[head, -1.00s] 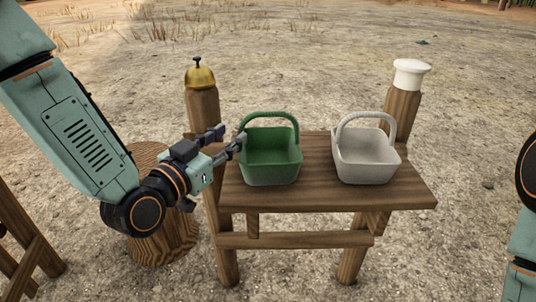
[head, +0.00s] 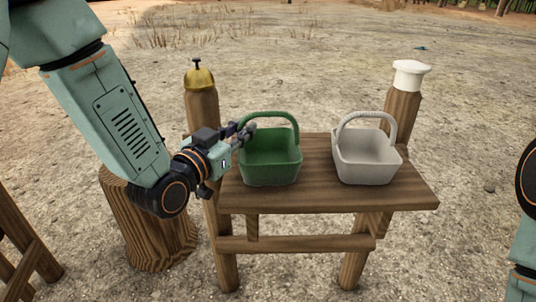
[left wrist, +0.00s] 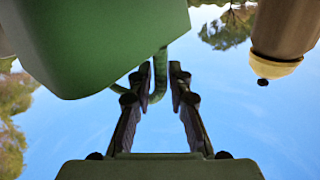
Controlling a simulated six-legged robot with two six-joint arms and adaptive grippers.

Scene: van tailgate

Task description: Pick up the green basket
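The green basket (head: 270,166) stands upright on the left part of the wooden table, its arched handle raised. My left gripper (head: 246,132) is at the left side of that handle. In the left wrist view, the basket (left wrist: 100,40) fills the upper left, and its handle passes between the two fingers of my left gripper (left wrist: 161,78). The fingers look partly open, with a narrow gap beside the handle; firm contact on both sides is not visible. My right gripper is out of view.
A white basket (head: 366,158) stands on the right of the table (head: 330,196). A post with a brass bell (head: 199,76) rises behind left, close to my left arm; a post with a white cap (head: 410,74) rises behind right. A stump (head: 150,235) stands at left.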

